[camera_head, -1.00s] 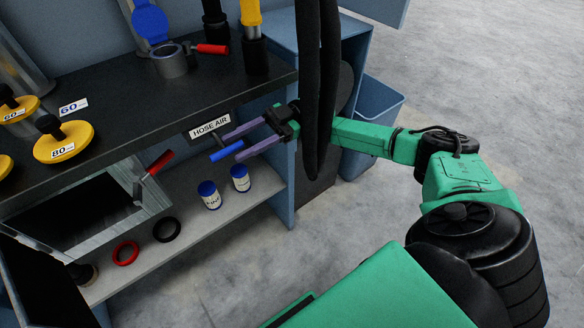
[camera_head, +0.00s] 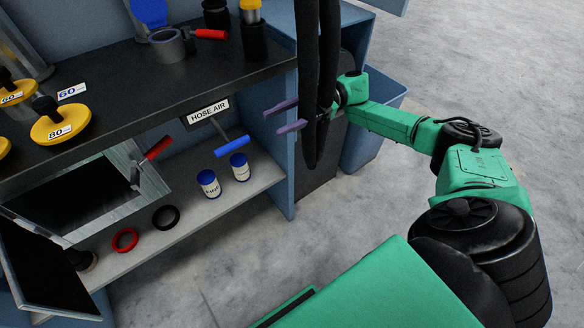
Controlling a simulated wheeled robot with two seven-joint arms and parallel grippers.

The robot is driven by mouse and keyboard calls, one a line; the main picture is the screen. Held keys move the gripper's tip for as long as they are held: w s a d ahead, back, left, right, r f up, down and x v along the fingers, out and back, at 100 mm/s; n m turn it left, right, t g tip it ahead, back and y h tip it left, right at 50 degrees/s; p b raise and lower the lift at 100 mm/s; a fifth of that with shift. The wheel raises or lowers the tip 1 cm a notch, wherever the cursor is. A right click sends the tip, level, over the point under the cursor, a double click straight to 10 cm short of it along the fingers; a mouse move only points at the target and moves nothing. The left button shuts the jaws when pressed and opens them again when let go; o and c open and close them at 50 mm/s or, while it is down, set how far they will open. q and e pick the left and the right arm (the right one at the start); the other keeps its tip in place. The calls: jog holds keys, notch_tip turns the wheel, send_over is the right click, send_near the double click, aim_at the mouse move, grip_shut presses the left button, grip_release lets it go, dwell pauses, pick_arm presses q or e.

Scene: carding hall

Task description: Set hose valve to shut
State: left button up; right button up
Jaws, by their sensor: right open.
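The hose valve's blue lever (camera_head: 232,146) hangs on a grey stem below the "HOSE AIR" label (camera_head: 208,111), under the bench's front edge. The lever's grip slants slightly, with its right end higher. My right gripper (camera_head: 272,122) is to the right of the lever, with clear space between them. Its two purple fingers point left, are apart and hold nothing. Dark hanging hoses (camera_head: 318,80) hide the gripper's body. Where the stem joins the valve is hard to make out. My left gripper is not in view.
Two blue-lidded cans (camera_head: 209,184) stand on the lower shelf (camera_head: 262,176), beside a black ring (camera_head: 166,217) and a red ring (camera_head: 125,240). A red-handled door (camera_head: 155,148) is at left. A blue bin (camera_head: 368,140) stands behind my right arm.

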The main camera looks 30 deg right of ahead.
jog(key=w+a+f+m+t+h+p, duration=0.2)
jog(key=w+f+m+t+h, duration=0.3)
jog(key=w+f+m+t, duration=0.6)
jog(key=s+d+f+m+h+p, duration=0.2)
jog(key=s+d+f+h+p, duration=0.1)
jog(key=f, duration=0.7)
jog(key=s+d+f+m+h+p, duration=0.2)
jog(key=f+h, duration=0.4)
jog(key=f, duration=0.4)
jog(key=shift+s+d+f+m+t+h+p, duration=0.3)
jog(key=shift+s+d+f+t+p, duration=0.15)
jog(key=shift+s+d, duration=0.5)
